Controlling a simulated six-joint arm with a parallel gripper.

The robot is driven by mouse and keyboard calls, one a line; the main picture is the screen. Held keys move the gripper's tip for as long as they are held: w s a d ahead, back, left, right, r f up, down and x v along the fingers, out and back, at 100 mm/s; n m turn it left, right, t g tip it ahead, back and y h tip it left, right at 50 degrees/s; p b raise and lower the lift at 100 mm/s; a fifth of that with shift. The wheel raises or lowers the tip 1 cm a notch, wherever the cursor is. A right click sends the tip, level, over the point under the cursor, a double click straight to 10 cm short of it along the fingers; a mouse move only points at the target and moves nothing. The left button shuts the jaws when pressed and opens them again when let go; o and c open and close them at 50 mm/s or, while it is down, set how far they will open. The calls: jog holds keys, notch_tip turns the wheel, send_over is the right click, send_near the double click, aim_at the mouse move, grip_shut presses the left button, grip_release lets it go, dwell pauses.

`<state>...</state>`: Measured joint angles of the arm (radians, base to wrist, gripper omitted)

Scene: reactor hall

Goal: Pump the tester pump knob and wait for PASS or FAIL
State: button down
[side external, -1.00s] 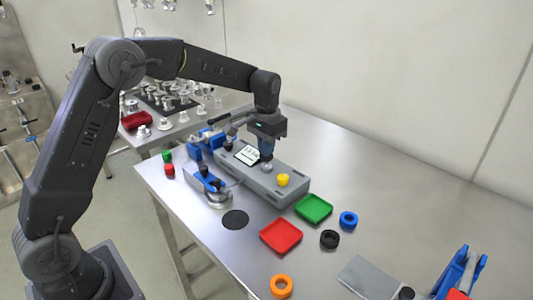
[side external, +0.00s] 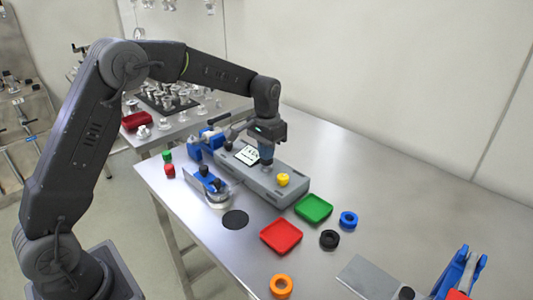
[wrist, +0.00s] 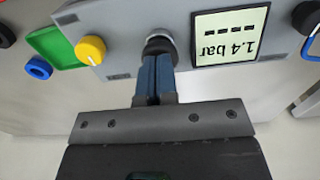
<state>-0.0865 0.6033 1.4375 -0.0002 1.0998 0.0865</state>
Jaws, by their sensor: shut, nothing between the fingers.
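The grey tester box (side external: 262,187) sits on the steel table. Its display (side external: 248,155) also shows upside down in the wrist view (wrist: 230,36), reading 1.4 bar with a row of dashes; neither PASS nor FAIL shows. The pump knob (wrist: 159,42), dark and silver, is beside the display. A yellow knob (wrist: 91,50) is on its other side; it also shows in the side view (side external: 283,180). My gripper (side external: 266,162) points down over the pump knob, blue fingers (wrist: 157,62) shut together and empty. The tips are at the knob, apparently touching its top, and hide part of it.
Green (side external: 314,208) and red (side external: 281,236) trays lie beside the tester. Blue (side external: 348,219), black (side external: 329,239) and orange (side external: 281,286) rings lie nearby. A blue clamp fixture (side external: 209,182) stands at the tester's near left.

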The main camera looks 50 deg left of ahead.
jog(key=shift+f, duration=0.35)
jog(key=shift+r, duration=2.7)
jog(key=shift+f, duration=0.2)
jog(key=shift+f, duration=2.35)
jog(key=shift+r, duration=2.55)
